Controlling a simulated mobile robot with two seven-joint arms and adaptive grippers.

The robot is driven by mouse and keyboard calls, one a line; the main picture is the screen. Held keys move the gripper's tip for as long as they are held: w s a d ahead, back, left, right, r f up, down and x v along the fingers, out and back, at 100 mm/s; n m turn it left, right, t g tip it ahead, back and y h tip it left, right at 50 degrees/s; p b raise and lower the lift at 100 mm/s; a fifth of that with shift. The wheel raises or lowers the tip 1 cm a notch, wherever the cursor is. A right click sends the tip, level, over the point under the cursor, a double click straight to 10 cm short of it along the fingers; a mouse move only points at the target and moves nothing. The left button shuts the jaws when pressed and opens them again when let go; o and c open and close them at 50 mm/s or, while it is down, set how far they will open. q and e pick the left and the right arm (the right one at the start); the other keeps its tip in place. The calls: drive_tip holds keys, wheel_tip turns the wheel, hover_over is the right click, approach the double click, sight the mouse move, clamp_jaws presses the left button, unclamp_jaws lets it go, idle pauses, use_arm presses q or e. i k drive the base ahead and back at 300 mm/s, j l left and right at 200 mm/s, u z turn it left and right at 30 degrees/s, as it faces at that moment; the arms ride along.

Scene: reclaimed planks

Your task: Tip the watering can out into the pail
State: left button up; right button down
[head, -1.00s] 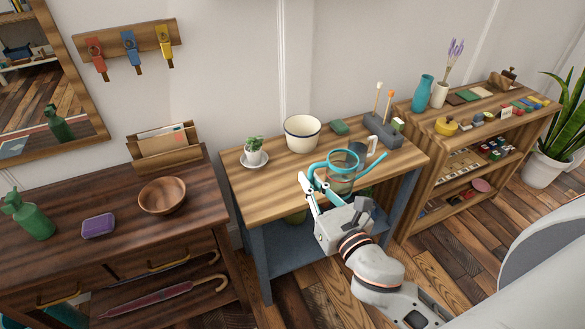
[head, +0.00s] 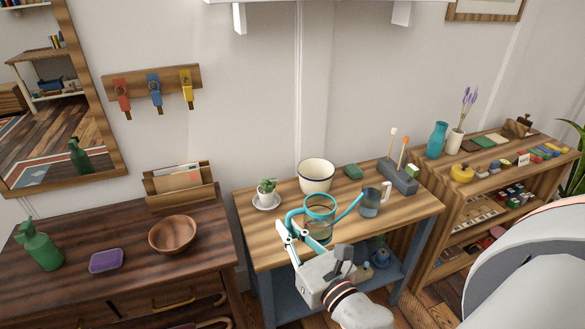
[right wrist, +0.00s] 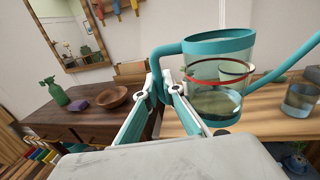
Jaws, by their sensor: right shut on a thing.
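The watering can (head: 319,227) has a see-through body with a teal rim, a teal handle and a teal spout pointing right. It looks upright. My right gripper (head: 287,234) is shut on its handle, also seen in the right wrist view (right wrist: 163,90). There the can (right wrist: 217,75) has a red band around it and darker contents low inside. The pail (head: 316,178) is cream with a dark rim and stands on the middle table, behind the can in the head view. My left gripper is not in view.
On the middle table (head: 262,232) are a potted plant (head: 266,192), a green block (head: 352,171), a blue-grey mug (head: 370,203) and a grey holder (head: 398,178) with upright sticks. A dark sideboard with a wooden bowl (head: 172,234) stands left, a shelf right.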

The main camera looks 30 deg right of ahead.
sight(316, 174)
drive_tip(key=l+u, duration=0.3)
drive_tip(key=l, duration=0.2)
drive_tip(key=k+l+u, duration=0.1)
drive_tip(key=l+u, duration=0.25)
drive_tip(key=k+l, duration=0.1)
drive_tip(key=l, duration=0.35)
drive_tip(key=k+l+u, duration=0.1)
drive_tip(key=l, duration=0.35)
drive_tip(key=k+l, duration=0.1)
drive_tip(key=l, duration=0.35)
drive_tip(key=k+l, duration=0.1)
drive_tip(key=l, duration=0.3)
drive_tip(key=u, duration=0.05)
